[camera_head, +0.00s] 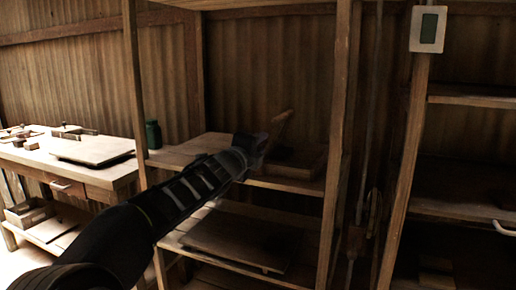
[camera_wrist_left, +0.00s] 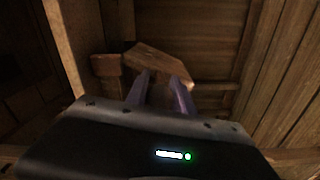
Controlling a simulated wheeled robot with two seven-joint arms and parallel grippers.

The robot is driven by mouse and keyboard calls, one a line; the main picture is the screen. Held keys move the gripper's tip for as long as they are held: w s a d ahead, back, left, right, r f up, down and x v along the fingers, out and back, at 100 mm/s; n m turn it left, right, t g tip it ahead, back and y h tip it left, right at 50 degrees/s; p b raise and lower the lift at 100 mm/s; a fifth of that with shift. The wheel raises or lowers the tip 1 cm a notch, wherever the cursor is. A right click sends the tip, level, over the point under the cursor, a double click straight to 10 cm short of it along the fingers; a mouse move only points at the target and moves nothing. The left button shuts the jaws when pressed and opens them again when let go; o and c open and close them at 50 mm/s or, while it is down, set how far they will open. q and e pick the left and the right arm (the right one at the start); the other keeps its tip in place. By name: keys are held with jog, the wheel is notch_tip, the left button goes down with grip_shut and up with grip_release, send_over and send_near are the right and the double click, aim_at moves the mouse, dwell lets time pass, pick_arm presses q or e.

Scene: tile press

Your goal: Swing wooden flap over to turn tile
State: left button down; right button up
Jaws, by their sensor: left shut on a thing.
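My left gripper (camera_head: 264,147) reaches in from the left to the middle shelf of the wooden rack and is shut on the wooden flap (camera_head: 281,124). The flap stands tilted up above a low wooden box-like base (camera_head: 296,167) on that shelf. In the left wrist view the flap is a brown board (camera_wrist_left: 160,62), and the two fingers of the gripper (camera_wrist_left: 162,78) meet its near edge. A tile cannot be made out; the area under the flap is dark and partly hidden by my gripper. My right gripper is not in view.
Rack posts (camera_head: 340,150) stand close on both sides of the shelf. A lower shelf holds a flat board (camera_head: 235,243). A green bottle (camera_head: 153,134) stands at the shelf's left. A workbench (camera_head: 105,172) is at far left, and another shelf unit (camera_head: 465,205) at right.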

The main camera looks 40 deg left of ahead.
pick_arm(q)
jog(key=shift+w+d+f+m, duration=0.15)
jog(key=shift+d+m, duration=0.15)
jog(key=shift+b, duration=0.3)
jog(key=c, duration=1.4)
grip_release()
jog(key=shift+d, duration=0.1)
jog(key=shift+s+d, duration=0.1)
jog(key=shift+s, duration=0.5)
jog(key=v, duration=0.6)
jog(key=shift+s+d, duration=0.2)
jog(key=shift+s, duration=0.05)
